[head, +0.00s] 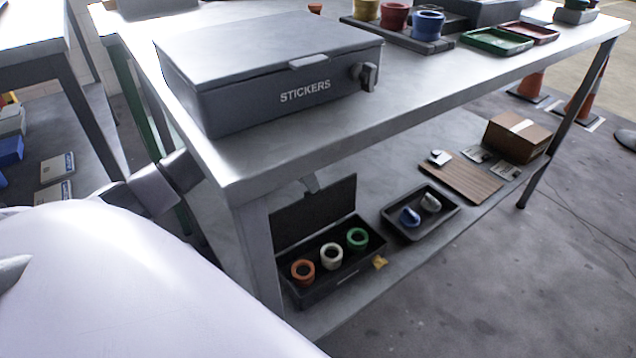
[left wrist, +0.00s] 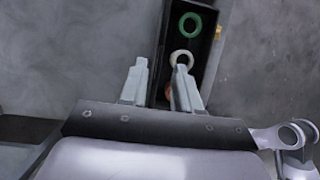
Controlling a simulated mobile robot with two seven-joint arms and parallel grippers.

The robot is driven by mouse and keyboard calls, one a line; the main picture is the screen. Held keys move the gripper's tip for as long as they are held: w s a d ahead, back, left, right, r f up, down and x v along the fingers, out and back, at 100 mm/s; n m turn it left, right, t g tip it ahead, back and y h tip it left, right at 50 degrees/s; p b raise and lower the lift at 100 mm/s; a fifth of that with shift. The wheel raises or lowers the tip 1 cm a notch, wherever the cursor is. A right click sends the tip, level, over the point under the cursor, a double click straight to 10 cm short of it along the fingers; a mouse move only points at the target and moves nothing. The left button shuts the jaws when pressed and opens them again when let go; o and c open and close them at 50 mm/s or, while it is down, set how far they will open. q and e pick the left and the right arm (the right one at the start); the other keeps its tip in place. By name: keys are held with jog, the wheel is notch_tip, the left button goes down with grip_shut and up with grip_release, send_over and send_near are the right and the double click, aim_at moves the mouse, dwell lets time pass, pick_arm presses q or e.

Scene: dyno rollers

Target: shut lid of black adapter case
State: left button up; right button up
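The black adapter case (head: 318,292) sits on the lower shelf with its lid (head: 318,214) raised at the back. A small grey tab (head: 310,183) shows at the lid's upper edge. Inside lie an orange ring (head: 303,272), a white ring (head: 331,256) and a green ring (head: 357,239). In the left wrist view, my left gripper (left wrist: 160,65) is open, its two fingers apart with nothing between them, in front of the case (left wrist: 209,70). The right finger partly covers the orange ring. In the head view its fingertips are hidden. My right gripper is out of view.
The upper tabletop (head: 290,135) and its front leg (head: 262,255) stand close to the case. A grey STICKERS case (head: 240,110) is on top. A dark tray (head: 447,216) and a wooden board (head: 465,178) lie right of the black case. Floor is clear in front.

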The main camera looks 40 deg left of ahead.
pick_arm(q)
jog(key=shift+b+x, duration=0.6)
jog(key=shift+x, duration=0.7)
grip_shut()
dwell(0.6)
